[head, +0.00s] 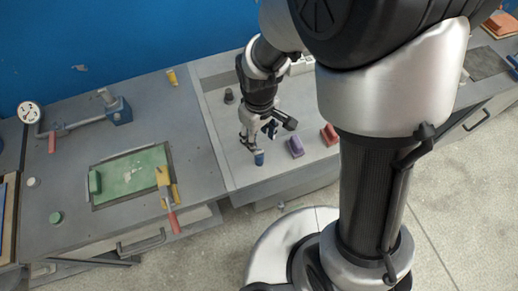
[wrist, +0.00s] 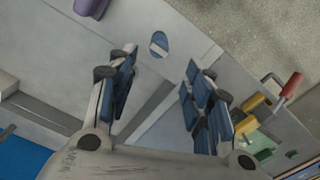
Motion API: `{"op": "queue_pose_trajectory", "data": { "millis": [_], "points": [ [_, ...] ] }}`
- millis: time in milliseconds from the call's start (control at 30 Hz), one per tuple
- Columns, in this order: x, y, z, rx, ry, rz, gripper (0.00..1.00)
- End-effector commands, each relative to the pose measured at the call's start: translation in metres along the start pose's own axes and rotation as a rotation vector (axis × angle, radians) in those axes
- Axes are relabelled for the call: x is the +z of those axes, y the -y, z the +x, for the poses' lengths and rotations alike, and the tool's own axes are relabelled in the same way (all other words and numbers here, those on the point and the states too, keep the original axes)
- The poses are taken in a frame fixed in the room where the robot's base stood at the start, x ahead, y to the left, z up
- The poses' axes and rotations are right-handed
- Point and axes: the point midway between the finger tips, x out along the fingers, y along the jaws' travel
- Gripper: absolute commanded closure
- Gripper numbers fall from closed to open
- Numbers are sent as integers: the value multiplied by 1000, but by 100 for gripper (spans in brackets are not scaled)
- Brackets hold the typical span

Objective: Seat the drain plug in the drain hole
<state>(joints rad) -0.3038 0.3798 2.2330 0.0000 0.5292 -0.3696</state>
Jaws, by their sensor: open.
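My gripper (head: 258,143) is open and empty, low over the grey worktop in the middle of the head view. In the wrist view its blue-padded fingers (wrist: 163,62) stand wide apart. A small blue cylinder (head: 259,158) stands just by the fingertips; in the wrist view this blue piece (wrist: 158,44) shows beyond and between them, not gripped. I cannot tell for sure that it is the drain plug. A green panel (head: 125,176) lies in a dark-rimmed mould on the left bench. I cannot make out the drain hole clearly.
A purple block (head: 295,147) and a red block (head: 328,134) are right of my gripper. A dark piece (head: 228,96) stands behind it. A red-handled tool (head: 169,203) lies at the mould's right edge. A green round piece (head: 56,217) sits at the left bench's front.

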Motion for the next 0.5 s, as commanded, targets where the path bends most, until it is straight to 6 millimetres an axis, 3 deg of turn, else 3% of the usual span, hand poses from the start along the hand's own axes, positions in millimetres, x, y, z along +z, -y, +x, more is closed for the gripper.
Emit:
{"op": "queue_pose_trajectory", "data": {
  "millis": [33,233,500],
  "points": [
    [1,0,16,-2,5,0,53],
    [1,0,57,-1,4,1,53],
    [0,0,79,0,0,1,53]
  ]
}}
